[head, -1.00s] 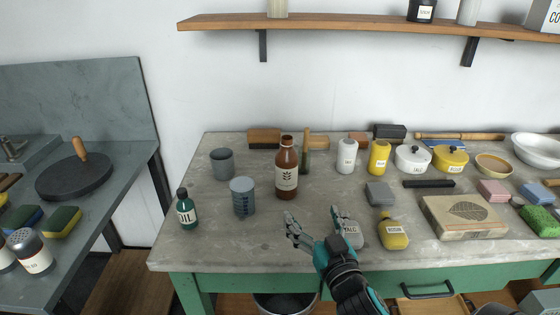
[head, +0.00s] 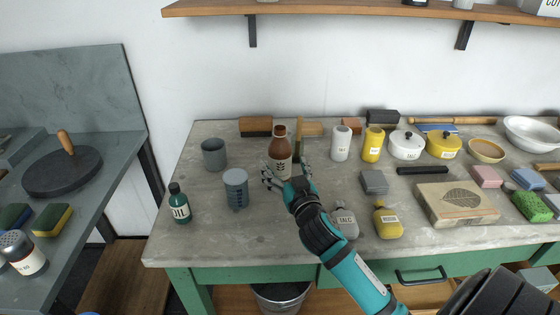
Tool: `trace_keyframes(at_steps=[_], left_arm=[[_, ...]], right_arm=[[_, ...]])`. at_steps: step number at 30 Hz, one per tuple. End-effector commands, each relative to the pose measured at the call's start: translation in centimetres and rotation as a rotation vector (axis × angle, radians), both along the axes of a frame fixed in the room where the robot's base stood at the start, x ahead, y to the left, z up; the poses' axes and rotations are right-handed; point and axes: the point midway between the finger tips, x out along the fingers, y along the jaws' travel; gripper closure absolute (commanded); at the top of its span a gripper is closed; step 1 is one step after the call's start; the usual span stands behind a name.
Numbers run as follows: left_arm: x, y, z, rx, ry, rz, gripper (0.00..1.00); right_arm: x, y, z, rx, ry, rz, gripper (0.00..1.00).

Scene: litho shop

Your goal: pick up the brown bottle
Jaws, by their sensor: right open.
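The brown bottle (head: 280,146) stands upright on the grey worktable, with a pale label on its front. My right gripper (head: 286,173) is open at the bottle's lower part, its fingers apart to the left and right of it. The hand covers the bottle's base, and I cannot tell whether the fingers touch it. My left gripper is not in view.
Grey cups (head: 236,188) and a green oil bottle (head: 179,204) stand to the left. A wooden-handled brush (head: 311,129) is close behind on the right. A talc bottle (head: 344,221) and a yellow bottle (head: 387,220) stand at the right front.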

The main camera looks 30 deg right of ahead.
Motion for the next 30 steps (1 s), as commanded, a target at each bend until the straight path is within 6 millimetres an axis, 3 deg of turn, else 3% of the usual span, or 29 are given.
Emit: trace_keyframes(at_steps=[9, 19, 30], left_arm=[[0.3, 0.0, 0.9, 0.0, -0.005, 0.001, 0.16], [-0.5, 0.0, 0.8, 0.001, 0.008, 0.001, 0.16], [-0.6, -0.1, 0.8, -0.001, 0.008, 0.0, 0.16]], right_arm=[[4.1, -1.5, 0.0, -0.002, 0.0, 0.0, 0.16], [4.7, -1.7, -0.1, -0.002, 0.001, 0.001, 0.17], [4.7, -1.7, -0.1, -0.001, 0.0, 0.001, 0.65]])
